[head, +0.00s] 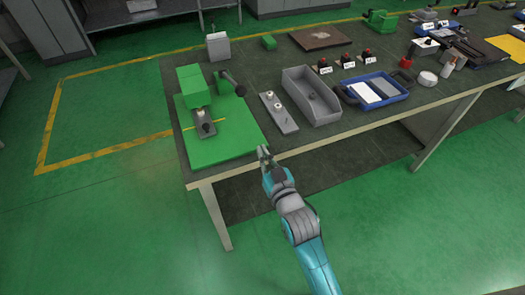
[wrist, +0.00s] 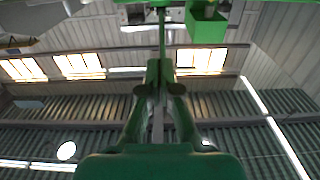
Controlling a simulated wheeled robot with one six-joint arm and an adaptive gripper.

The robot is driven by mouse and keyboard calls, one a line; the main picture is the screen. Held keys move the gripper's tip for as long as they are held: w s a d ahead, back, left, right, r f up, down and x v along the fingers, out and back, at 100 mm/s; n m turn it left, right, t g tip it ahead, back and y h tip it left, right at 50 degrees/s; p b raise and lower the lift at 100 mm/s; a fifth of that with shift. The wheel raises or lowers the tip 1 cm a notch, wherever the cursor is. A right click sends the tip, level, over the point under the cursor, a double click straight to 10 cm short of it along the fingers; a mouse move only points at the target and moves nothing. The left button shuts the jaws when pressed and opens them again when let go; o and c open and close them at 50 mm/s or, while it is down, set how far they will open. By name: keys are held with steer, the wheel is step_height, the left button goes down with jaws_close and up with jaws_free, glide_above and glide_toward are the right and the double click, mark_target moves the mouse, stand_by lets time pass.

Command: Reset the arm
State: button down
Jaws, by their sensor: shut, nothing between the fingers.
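My gripper (head: 263,151) is at the front edge of the workbench (head: 240,165) in the head view, just right of the green machine's base plate. It is shut and empty. My teal and grey arm reaches up to it from the bottom right. In the wrist view the shut fingers (wrist: 160,75) point up the picture, with roof beams, windows and lamps behind them. Whether the gripper touches the bench edge cannot be told.
A green press (head: 193,88) stands on a green plate (head: 220,143) at the bench's left. A grey metal plate (head: 278,113), a grey bin (head: 311,97) and a blue tray (head: 376,87) lie to its right. Open green floor (head: 110,230) lies left of the bench.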

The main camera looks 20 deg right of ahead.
stand_by(0.6)
steer(key=s+f+g, duration=0.1)
steer(key=s+f, duration=0.3)
steer(key=s, duration=0.6)
steer(key=s+f+g, duration=0.1)
steer(key=s+f, duration=0.3)
steer(key=s, duration=0.6)
steer(key=s+r, duration=0.2)
steer(key=s, duration=0.8)
steer(key=s+r+g, duration=0.1)
steer(key=s+r, duration=0.1)
steer(key=s, duration=0.9)
steer(key=shift+s+r+g, duration=0.15)
steer(key=shift+r+g, duration=0.1)
steer(key=shift+g, duration=0.05)
